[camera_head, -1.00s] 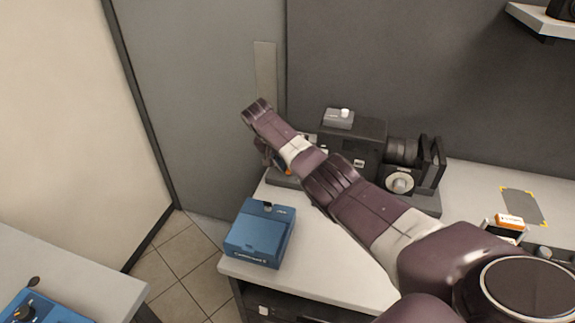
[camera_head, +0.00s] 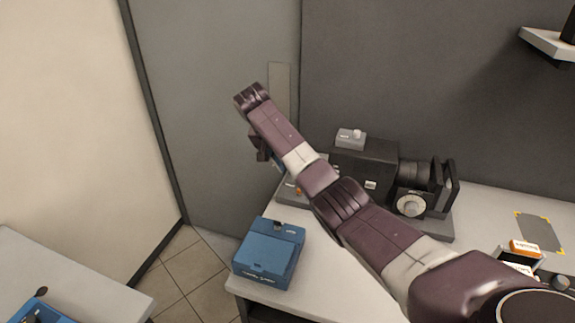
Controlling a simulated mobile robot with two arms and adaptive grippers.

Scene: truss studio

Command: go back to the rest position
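My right arm reaches in from the lower right, across the front of the bench, and bends down at its far end. My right gripper (camera_head: 270,158) hangs below that bend, mostly hidden behind the forearm. Only a dark piece and a small bluish part show there, so I cannot tell whether it is open, shut or holding anything. It is left of the black enlarger-like device, above the bench's far left end. My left gripper is not in view.
A blue box (camera_head: 268,254) stands on the white bench's (camera_head: 345,277) left corner. Behind my arm is a black device with a lens (camera_head: 367,165). An orange-and-white box (camera_head: 525,248) sits at right. A grey shelf (camera_head: 548,42) juts out upper right. Another table (camera_head: 75,270) is lower left.

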